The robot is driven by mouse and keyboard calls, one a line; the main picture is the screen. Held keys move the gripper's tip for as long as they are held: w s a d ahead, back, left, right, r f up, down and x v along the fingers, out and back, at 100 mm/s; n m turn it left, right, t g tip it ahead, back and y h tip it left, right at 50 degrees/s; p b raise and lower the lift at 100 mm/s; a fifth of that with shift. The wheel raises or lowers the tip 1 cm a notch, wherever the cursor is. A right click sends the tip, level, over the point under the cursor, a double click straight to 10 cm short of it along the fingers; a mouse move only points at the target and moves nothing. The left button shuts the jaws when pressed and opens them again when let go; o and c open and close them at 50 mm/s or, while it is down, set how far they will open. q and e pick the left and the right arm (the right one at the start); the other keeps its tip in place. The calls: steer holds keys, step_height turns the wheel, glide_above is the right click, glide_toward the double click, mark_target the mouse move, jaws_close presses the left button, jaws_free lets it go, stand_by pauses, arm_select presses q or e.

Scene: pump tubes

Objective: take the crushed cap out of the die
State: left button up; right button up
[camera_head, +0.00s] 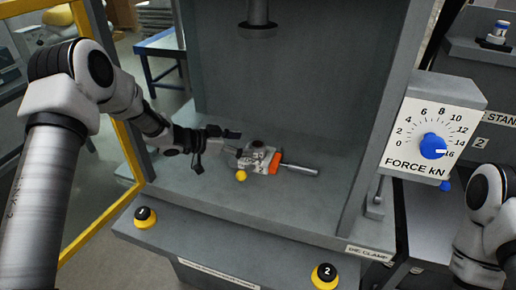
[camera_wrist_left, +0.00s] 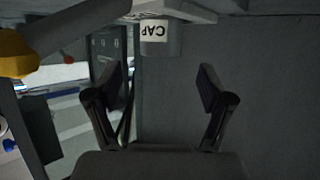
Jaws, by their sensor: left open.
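The die (camera_head: 256,157) sits on the grey press bed, with an orange part (camera_head: 276,161) and a silver rod (camera_head: 301,171) at its right. A yellow ball knob (camera_head: 240,175) is at its front left; a yellow shape (camera_wrist_left: 17,58) also shows in the left wrist view. My left gripper (camera_head: 236,143) is open just left of the die. I cannot make out the crushed cap itself. My right gripper is not in view.
The press ram (camera_head: 257,25) hangs above the die. Grey press walls stand at both sides. Black-and-yellow buttons 1 (camera_head: 145,216) and 2 (camera_head: 325,274) are in front. A force dial (camera_head: 432,146) is at the right. The bed right of the rod is clear.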

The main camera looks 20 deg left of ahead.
mark_target(255, 145)
arm_select(q)
steer(key=x, duration=0.4)
steer(key=shift+f, duration=0.1)
steer(key=shift+s+a, duration=0.1)
steer(key=c, duration=1.5)
steer(key=shift+o, duration=0.2)
steer(key=shift+r, duration=0.2)
